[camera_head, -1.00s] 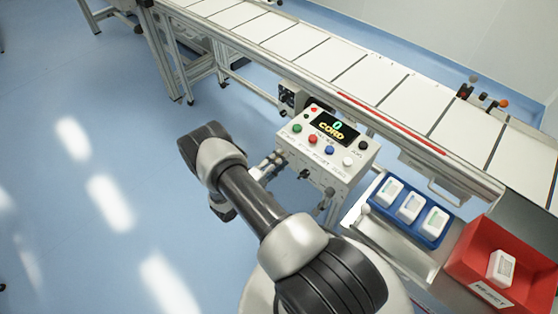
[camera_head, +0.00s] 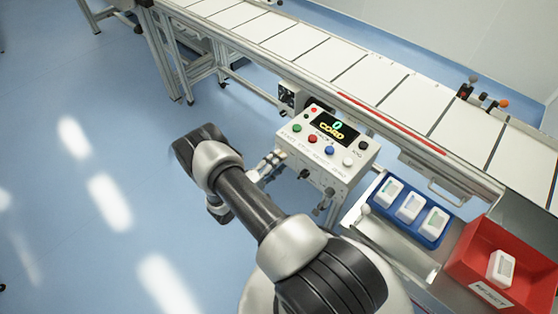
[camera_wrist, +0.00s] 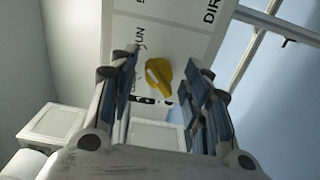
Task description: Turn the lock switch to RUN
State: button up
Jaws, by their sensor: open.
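A yellow switch knob (camera_wrist: 158,80) with a pale mark sits on a light panel in the wrist view. Lettering ending in "UN" is on the panel to its upper left, partly covered, and "DIR" is at the upper right. My gripper (camera_wrist: 167,70) is open, with one finger to each side of the knob in the picture. I cannot tell whether either finger touches it. In the head view, my gripper (camera_head: 272,166) is at the left side of the white control box (camera_head: 345,172). The yellow knob is not visible there.
The control box top has a display (camera_head: 331,126) and several coloured buttons. A conveyor (camera_head: 370,80) runs behind it. A blue tray (camera_head: 446,236) with white items and a red reject bin (camera_head: 525,247) stand at right. Open blue floor is at left.

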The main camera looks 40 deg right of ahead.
jog(key=a, duration=1.1)
jog(key=shift+s, duration=0.45)
jog(key=shift+r, duration=0.1)
jog(key=s+a+r+m+g+y, duration=0.1)
jog(key=s+r+m+g+y, duration=0.2)
jog(key=r, duration=0.9)
jog(key=s+a+r+m+g+y, duration=0.15)
jog(key=r+y, duration=0.35)
jog(key=r, duration=0.7)
jog(key=s+a+r+n+t+y, duration=0.3)
jog(key=s+a+r+t+y, duration=0.5)
jog(key=s+a+r, duration=0.5)
jog(key=shift+s+r+n+y, duration=0.35)
jog(key=shift+s+r+y, duration=0.25)
jog(key=shift+y, duration=0.4)
jog(key=shift+d, duration=0.1)
jog(key=shift+c, duration=0.3)
